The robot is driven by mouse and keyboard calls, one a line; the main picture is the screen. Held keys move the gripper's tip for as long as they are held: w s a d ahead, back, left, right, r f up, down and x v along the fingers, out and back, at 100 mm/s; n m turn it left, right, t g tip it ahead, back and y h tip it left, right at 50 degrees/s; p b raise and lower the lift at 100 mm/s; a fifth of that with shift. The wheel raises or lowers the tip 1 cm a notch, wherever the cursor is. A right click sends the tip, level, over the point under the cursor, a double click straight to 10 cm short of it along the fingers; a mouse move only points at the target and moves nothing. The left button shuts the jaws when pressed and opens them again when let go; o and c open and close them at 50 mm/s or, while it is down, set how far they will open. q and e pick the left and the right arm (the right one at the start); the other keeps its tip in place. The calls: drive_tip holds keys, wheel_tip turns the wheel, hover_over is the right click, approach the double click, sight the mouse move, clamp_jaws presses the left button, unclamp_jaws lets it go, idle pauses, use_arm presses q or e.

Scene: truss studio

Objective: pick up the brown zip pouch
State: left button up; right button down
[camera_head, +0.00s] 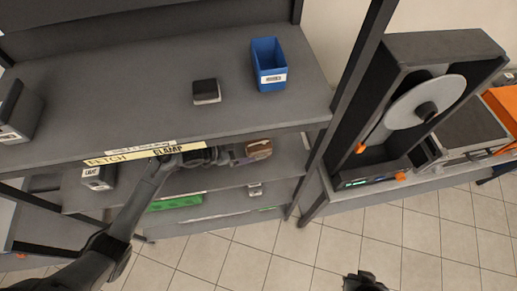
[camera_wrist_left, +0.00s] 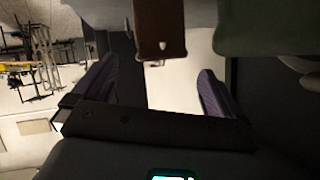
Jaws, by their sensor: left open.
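The brown zip pouch (camera_head: 259,149) lies on the middle shelf, just under the front edge of the top shelf. In the left wrist view the brown pouch (camera_wrist_left: 162,30) shows at the top centre, ahead of and between the two fingers. My left gripper (camera_head: 238,157) reaches in from the left and is just left of the pouch. In its wrist view the left gripper (camera_wrist_left: 155,85) has its fingers wide apart with nothing between them. A dark part of my right arm (camera_head: 365,282) shows at the bottom edge; its jaws cannot be made out.
The top shelf edge, with a label strip (camera_head: 145,153), overhangs the left gripper. A blue bin (camera_head: 269,66) and a small dark box (camera_head: 206,91) stand on the top shelf. A green item (camera_wrist_left: 262,25) is beside the pouch in the wrist view. A spool machine (camera_head: 415,105) stands right.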

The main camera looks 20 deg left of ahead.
sight(254, 146)
use_arm(q)
drive_tip(key=shift+s+x, duration=0.25)
drive_tip(key=shift+x, duration=3.15)
drive_tip(key=shift+d+f, duration=0.1)
drive_tip(key=shift+d, duration=0.1)
drive_tip(key=c, duration=1.5)
